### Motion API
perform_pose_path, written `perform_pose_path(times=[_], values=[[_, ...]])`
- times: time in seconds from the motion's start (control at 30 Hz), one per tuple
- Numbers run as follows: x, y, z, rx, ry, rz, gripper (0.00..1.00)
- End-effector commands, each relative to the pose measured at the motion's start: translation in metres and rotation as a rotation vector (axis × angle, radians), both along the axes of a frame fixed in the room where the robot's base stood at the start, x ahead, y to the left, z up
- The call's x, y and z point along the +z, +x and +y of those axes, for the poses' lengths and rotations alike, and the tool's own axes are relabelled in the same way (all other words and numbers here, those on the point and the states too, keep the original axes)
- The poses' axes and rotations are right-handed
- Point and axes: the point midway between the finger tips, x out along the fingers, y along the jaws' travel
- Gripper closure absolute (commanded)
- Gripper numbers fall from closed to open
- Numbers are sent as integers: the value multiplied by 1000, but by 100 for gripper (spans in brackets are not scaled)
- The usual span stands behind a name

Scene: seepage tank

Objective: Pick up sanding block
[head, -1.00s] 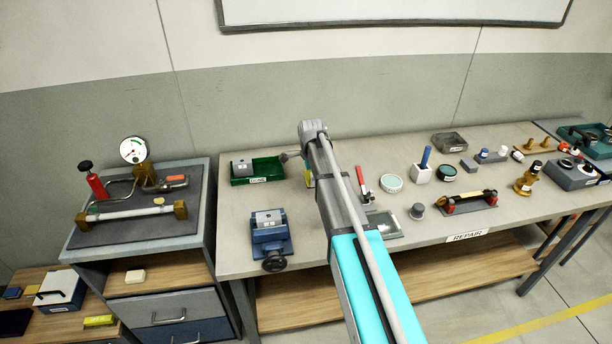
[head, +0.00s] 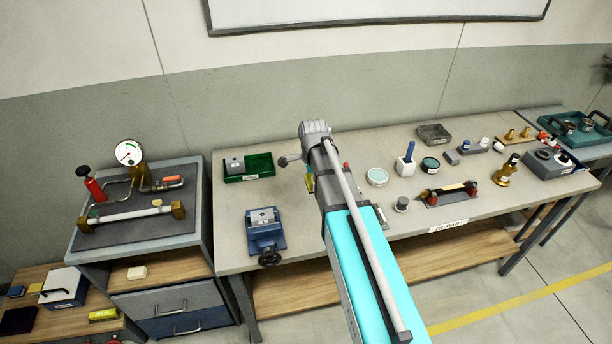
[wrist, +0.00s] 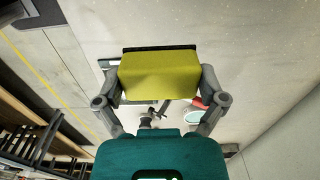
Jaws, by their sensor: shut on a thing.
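The sanding block (wrist: 160,76), yellow-green with a dark layer along one edge, fills the middle of the wrist view. My gripper (wrist: 160,84) is shut on it, with one grey finger at each end. The bench top shows behind it, and the block appears held above the bench. In the head view a small yellow part of the block (head: 310,182) shows at the left side of my arm. The arm hides most of the gripper there.
A green tray (head: 262,167) with a grey block and a blue vise (head: 265,238) stand left of my arm. A white-lidded jar (head: 377,177), a dark knob (head: 402,204) and several other parts stand to the right. A gauge rig (head: 130,200) is on the left cabinet.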

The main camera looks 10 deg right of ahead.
Motion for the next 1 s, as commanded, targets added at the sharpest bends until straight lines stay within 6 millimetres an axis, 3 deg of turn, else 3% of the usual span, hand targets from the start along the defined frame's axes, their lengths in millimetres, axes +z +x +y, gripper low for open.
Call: perform_pose_path(times=[0.6, 0.63, 0.83, 1.0], values=[[1, -2, 0, 0, 0, 0, 57], [1, -2, 0, 0, 0, 0, 12], [1, -2, 0, 0, 0, 0, 48], [1, -2, 0, 0, 0, 0, 48]])
